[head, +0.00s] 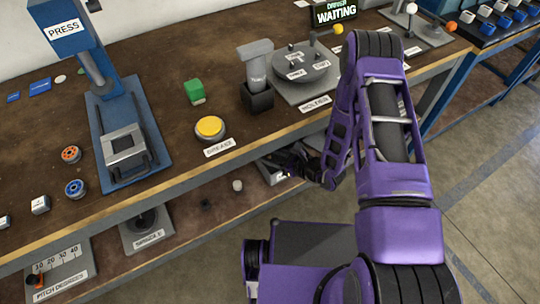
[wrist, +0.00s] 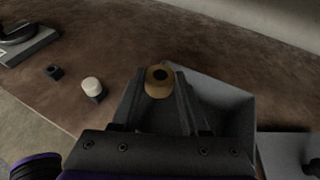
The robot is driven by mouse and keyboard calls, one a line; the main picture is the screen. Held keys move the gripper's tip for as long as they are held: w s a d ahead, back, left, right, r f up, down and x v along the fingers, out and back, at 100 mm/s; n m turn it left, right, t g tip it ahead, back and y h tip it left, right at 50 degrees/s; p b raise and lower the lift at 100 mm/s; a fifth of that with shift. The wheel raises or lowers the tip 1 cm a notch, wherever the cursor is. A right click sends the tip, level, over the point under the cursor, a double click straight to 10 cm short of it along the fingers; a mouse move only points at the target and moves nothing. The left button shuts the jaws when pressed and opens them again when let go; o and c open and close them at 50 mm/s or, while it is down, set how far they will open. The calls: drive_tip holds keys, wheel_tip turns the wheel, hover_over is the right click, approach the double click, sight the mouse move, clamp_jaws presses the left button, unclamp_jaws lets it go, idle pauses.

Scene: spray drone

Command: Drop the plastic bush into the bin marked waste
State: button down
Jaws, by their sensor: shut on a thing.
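A tan, ring-shaped bush with a dark centre hole (wrist: 159,76) sits between the fingertips of my gripper (wrist: 158,92) in the wrist view. My gripper is shut on it. A grey open bin (wrist: 232,100) lies below and to the right of the fingers in that view; the fingers hide part of its left side. No waste marking on it is readable. In the head view my gripper (head: 297,163) reaches in under the front edge of the upper bench, by the lower shelf. The bush cannot be made out there, and its height over the bin is unclear.
On the brown lower shelf (wrist: 120,45) stand a white-topped piece (wrist: 92,88), a small dark block (wrist: 53,72) and a grey-based fixture (wrist: 25,42). The upper bench edge (head: 215,170) overhangs my gripper. A yellow button (head: 210,128) and a press (head: 120,140) stand above.

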drive_tip(key=shift+d+f, duration=0.1)
drive_tip(key=shift+f, duration=0.15)
drive_tip(key=shift+c, duration=2.1)
unclamp_jaws()
drive_tip(key=p+v, duration=0.1)
drive_tip(key=v, duration=1.1)
